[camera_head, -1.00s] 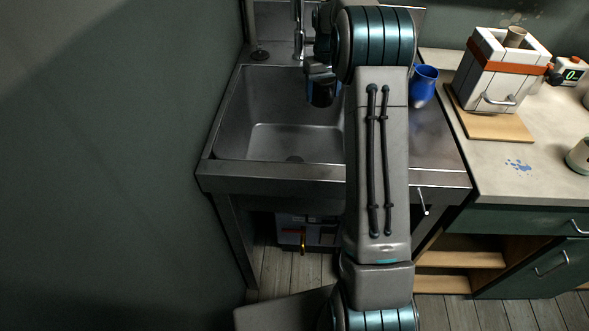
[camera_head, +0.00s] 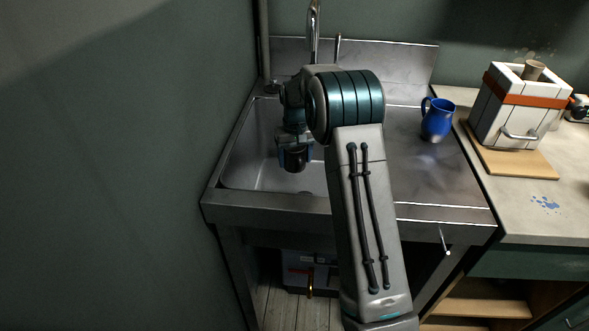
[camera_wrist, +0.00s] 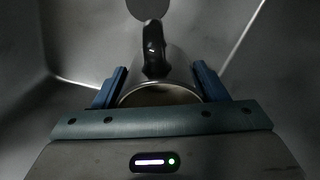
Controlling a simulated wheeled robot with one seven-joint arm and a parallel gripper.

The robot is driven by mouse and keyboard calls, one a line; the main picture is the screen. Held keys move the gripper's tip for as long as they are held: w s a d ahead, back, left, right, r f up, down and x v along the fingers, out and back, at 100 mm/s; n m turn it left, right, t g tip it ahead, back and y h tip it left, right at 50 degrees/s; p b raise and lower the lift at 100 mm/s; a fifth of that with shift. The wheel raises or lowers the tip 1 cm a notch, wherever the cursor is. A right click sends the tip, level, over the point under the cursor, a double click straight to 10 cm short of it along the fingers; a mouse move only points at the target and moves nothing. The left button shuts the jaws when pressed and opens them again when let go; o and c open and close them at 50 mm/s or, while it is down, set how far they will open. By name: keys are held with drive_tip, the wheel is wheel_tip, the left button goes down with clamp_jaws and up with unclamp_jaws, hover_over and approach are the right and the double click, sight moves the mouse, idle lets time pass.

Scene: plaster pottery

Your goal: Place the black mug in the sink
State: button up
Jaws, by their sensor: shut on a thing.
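The black mug (camera_head: 295,158) is dark and hangs over the basin of the metal sink (camera_head: 257,183) in the head view. In the wrist view the mug (camera_wrist: 160,72) sits between the two blue fingers, with its handle pointing up the picture and its open rim towards the camera. My gripper (camera_head: 293,146) is shut on the mug; its fingers also show in the wrist view (camera_wrist: 158,84). Basin walls and floor surround the mug there. I cannot tell whether the mug's base touches the basin floor. My arm hides the basin's right part in the head view.
A blue jug (camera_head: 437,120) stands on the drainboard right of the basin. The faucet (camera_head: 314,35) rises behind my arm. A white box with an orange band (camera_head: 518,104) stands on a wooden board (camera_head: 513,163) on the right counter. A green wall (camera_head: 120,180) is close on the left.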

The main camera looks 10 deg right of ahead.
sight(294, 170)
drive_tip(key=shift+a+f, duration=0.1)
drive_tip(key=shift+f, duration=1.95)
drive_tip(key=shift+f+b, duration=0.5)
drive_tip(key=shift+f, duration=0.15)
drive_tip(key=o, duration=1.1)
drive_tip(key=shift+o, duration=0.2)
wheel_tip(294, 170, up, 9)
drive_tip(key=shift+f+p, duration=0.1)
drive_tip(key=shift+p, duration=0.6)
